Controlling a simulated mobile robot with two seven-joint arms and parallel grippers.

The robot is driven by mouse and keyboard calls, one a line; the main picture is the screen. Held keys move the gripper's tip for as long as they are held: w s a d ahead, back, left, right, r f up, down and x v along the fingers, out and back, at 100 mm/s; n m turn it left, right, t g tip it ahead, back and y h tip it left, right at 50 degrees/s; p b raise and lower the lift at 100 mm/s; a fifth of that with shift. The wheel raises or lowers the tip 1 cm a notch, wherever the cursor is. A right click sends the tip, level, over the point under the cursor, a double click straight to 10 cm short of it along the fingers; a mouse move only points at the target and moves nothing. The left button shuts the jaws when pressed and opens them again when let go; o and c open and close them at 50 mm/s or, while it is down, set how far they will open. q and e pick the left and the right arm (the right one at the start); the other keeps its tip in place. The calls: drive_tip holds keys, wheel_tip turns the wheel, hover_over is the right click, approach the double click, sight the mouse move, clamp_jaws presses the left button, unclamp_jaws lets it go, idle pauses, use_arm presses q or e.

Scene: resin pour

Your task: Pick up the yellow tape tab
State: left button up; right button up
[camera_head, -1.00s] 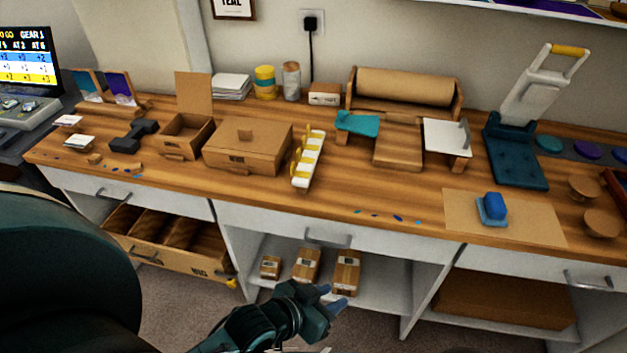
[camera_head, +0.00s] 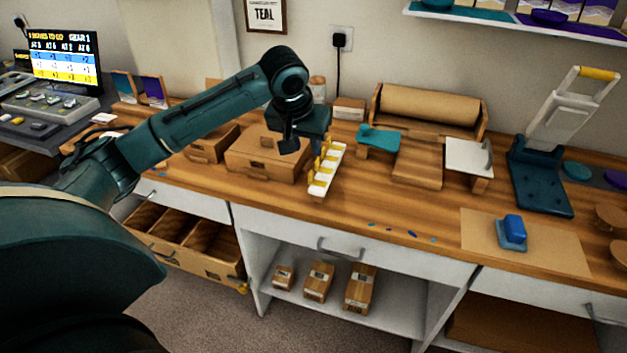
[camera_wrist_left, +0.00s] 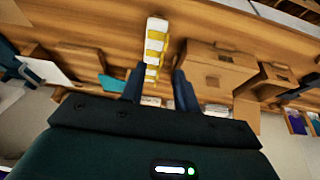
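Several yellow tape tabs (camera_head: 312,174) sit along a white strip (camera_head: 319,189) on the wooden workbench. The strip and its yellow bands (camera_wrist_left: 153,45) also show in the left wrist view, running up from between my fingers. My left gripper (camera_head: 303,148) is above the strip's far end, beside the cardboard box. In the left wrist view my left gripper (camera_wrist_left: 158,90) has its two fingers apart, with nothing clearly held between them. I cannot tell how high the fingers are above the tabs. My right gripper is not in view.
A closed cardboard box (camera_head: 262,160) stands just left of the strip. A teal piece on a stand (camera_head: 378,140) and a paper roll holder (camera_head: 430,105) are to the right.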

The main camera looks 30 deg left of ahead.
use_arm(q)
hover_over(310, 172)
drive_tip(key=s, duration=0.2)
wheel_tip(310, 172, down, 6)
drive_tip(key=x, duration=0.5)
drive_tip(key=shift+s+d+f, duration=0.2)
drive_tip(key=shift+s+f, duration=0.05)
clamp_jaws()
